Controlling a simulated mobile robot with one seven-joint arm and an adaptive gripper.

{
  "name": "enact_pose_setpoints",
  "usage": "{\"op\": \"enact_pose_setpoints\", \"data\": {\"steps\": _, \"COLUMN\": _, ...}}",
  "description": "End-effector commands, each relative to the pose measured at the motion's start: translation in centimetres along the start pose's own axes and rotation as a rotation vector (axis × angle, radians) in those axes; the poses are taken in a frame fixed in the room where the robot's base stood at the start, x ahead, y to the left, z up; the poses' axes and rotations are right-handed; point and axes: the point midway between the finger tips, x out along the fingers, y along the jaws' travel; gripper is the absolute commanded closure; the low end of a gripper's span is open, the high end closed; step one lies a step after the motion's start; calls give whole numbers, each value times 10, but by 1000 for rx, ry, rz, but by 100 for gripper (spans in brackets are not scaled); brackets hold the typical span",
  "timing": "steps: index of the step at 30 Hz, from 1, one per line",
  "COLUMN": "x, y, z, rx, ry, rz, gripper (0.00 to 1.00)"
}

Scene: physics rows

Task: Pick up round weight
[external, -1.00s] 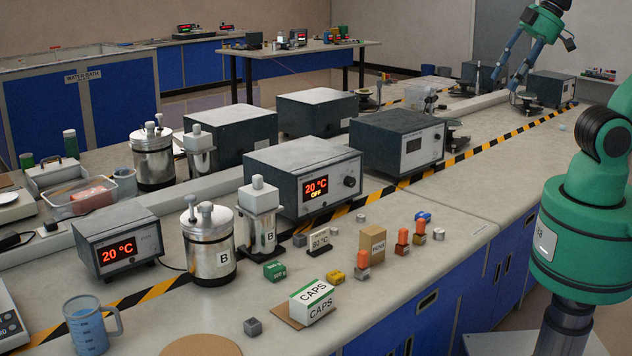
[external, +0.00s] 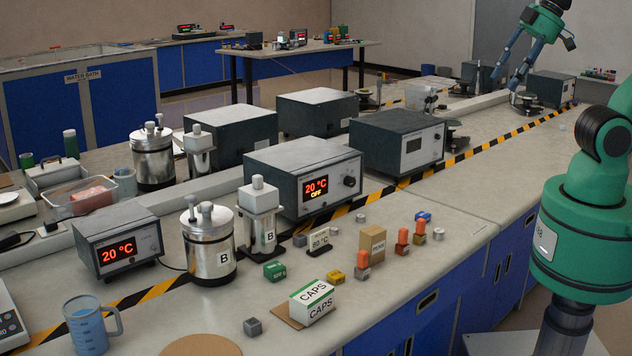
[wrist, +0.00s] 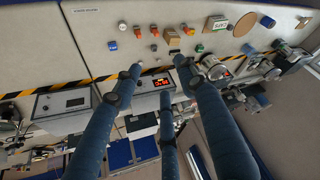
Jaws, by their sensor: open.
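A small round silver weight (external: 439,234) stands upright on the bench near its front edge, right of the orange-topped pieces. It also shows in the wrist view (wrist: 122,27), beyond the fingertips and near the top of the picture. My gripper (external: 518,78) hangs high at the upper right of the external view, with its blue fingers spread. In the wrist view my gripper (wrist: 158,75) is open and empty, well apart from the weight. Nothing hides the weight in the external view.
A blue piece (external: 423,216) lies just behind the weight, and orange-topped pieces (external: 403,240) stand to its left. A brown box (external: 372,245) and a CAPS box (external: 312,302) are farther left. Instruments (external: 302,178) stand behind a striped line. The bench right of the weight is clear.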

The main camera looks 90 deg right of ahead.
Motion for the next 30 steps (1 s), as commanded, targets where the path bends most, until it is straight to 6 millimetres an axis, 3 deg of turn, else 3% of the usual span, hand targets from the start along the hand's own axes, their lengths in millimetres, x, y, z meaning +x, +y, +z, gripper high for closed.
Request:
{"op": "enact_pose_setpoints", "data": {"steps": 10, "x": 0, "y": 0, "z": 0, "rx": 0, "ry": 0, "rz": 0, "gripper": 59}}
{"op": "enact_pose_setpoints", "data": {"steps": 12, "x": 0, "y": 0, "z": 0, "rx": 0, "ry": 0, "rz": 0, "gripper": 50}}
{"op": "enact_pose_setpoints", "data": {"steps": 23, "x": 2, "y": 1, "z": 0, "rx": -1, "ry": -3, "rz": 0, "gripper": 50}}
{"op": "enact_pose_setpoints", "data": {"steps": 26, "x": 11, "y": 3, "z": -2, "rx": -2, "ry": -14, "rz": 2, "gripper": 50}}
{"op": "enact_pose_setpoints", "data": {"steps": 30, "x": 39, "y": 10, "z": -6, "rx": -8, "ry": -48, "rz": 6, "gripper": 50}}
